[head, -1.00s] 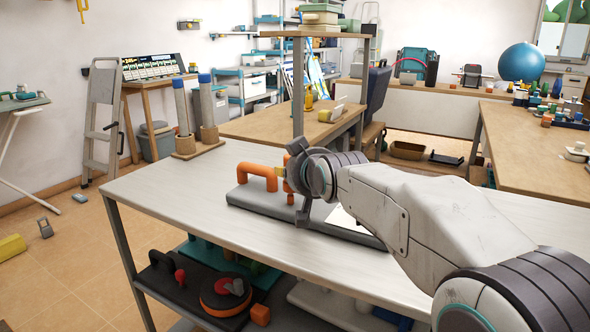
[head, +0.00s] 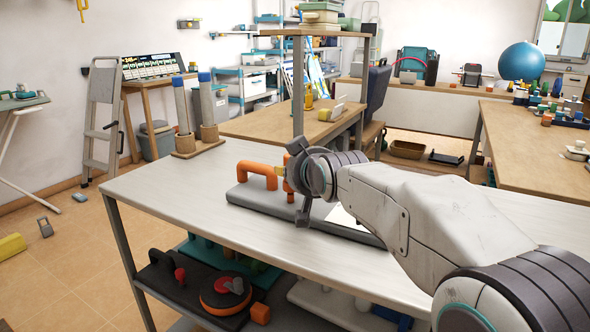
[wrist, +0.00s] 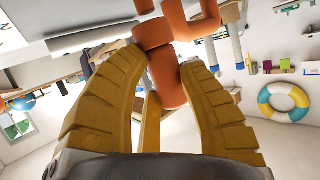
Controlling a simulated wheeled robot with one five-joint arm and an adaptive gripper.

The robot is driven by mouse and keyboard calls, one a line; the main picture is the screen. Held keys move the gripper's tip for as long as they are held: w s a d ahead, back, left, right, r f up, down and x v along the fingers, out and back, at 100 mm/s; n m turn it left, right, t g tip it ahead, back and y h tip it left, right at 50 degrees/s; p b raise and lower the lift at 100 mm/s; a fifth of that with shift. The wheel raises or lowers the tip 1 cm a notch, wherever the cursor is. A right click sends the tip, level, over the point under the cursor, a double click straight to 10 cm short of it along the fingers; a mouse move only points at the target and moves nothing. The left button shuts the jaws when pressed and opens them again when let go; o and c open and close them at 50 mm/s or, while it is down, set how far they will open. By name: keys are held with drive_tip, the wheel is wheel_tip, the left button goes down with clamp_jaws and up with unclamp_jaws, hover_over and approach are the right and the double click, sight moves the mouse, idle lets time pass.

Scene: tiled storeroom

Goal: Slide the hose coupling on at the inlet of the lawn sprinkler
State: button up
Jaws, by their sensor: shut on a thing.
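The lawn sprinkler appears to be the orange bent pipe (head: 258,172) on a grey base plate (head: 243,198), which lies on the white table. In the wrist view my gripper (wrist: 164,90) is shut on an orange-red cylindrical piece, apparently the hose coupling (wrist: 168,80). More orange-red pipe (wrist: 192,22) shows just beyond the fingertips, close to or touching the held piece. I cannot tell whether the coupling is around the inlet. My gripper and wrist hide part of the plate.
The white table (head: 165,190) is clear to the left of the plate. Two upright grey tubes with blue tops (head: 206,100) stand at its back left corner. A post holds a raised shelf (head: 312,33) behind the gripper. Several items lie on the shelf below.

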drive_tip(key=shift+f+b, duration=1.4)
drive_tip(key=shift+f, duration=0.25)
drive_tip(key=o, duration=1.1)
drive_tip(key=shift+c, duration=0.2)
drive_tip(key=shift+s, duration=0.1)
drive_tip(key=v, duration=1.1)
drive_tip(key=shift+s, duration=0.4)
drive_tip(key=shift+d+r, duration=0.1)
drive_tip(key=shift+r, duration=0.1)
drive_tip(key=s+d+r+g+h+p, duration=0.1)
drive_tip(key=s+d+r+g+p, duration=0.2)
drive_tip(key=p, duration=1)
drive_tip(key=s+d+r+m+g+h+p, duration=0.1)
drive_tip(key=s+d+r+g+p, duration=0.2)
drive_tip(key=s+r+p, duration=0.4)
drive_tip(key=s+d+r+g+p, duration=0.3)
drive_tip(key=s+r+g+p, duration=0.1)
drive_tip(key=s+p, duration=1.2)
drive_tip(key=r+p, duration=0.1)
drive_tip(key=p, duration=0.4)
drive_tip(key=shift+d+r+m+h, duration=0.2)
drive_tip(key=shift+r+m+h, duration=0.1)
drive_tip(key=shift+r+h, duration=0.1)
